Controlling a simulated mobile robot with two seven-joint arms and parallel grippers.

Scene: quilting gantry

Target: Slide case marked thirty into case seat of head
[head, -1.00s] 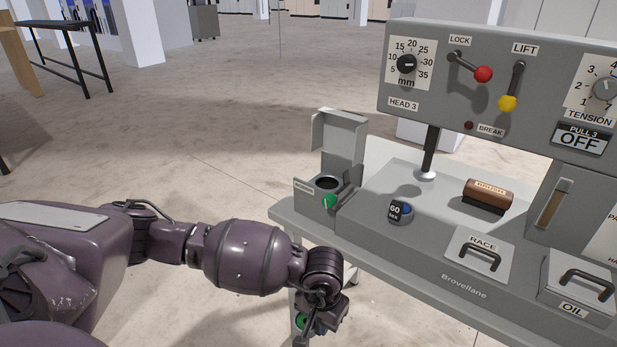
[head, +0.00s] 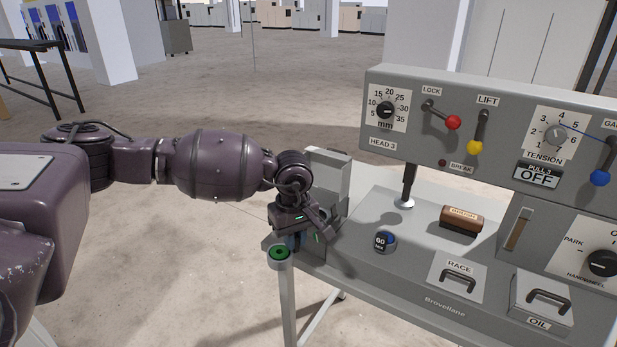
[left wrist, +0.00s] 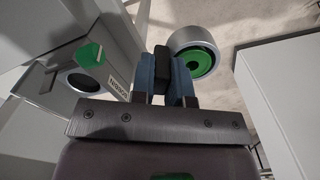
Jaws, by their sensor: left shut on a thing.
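My left gripper (head: 293,242) is shut on a silver round case (head: 279,255) with a green core. In the left wrist view the blue fingers (left wrist: 160,75) pinch a black tab, and the case (left wrist: 196,50) shows beyond them. No number shows on this case. The case seat (left wrist: 83,80), a dark round opening with a green lever (left wrist: 88,54) beside it, lies left of the fingers, apart from the case. In the head view my gripper hides the seat, below the raised grey cover (head: 328,172). My right gripper is out of view.
Another case marked 60 (head: 384,241) stands on the grey machine bed (head: 345,262). A brown-topped brush (head: 462,222), the RACE cover (head: 458,280) and the OIL cover (head: 542,300) are farther right. The head panel (head: 400,140) overhangs the bed.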

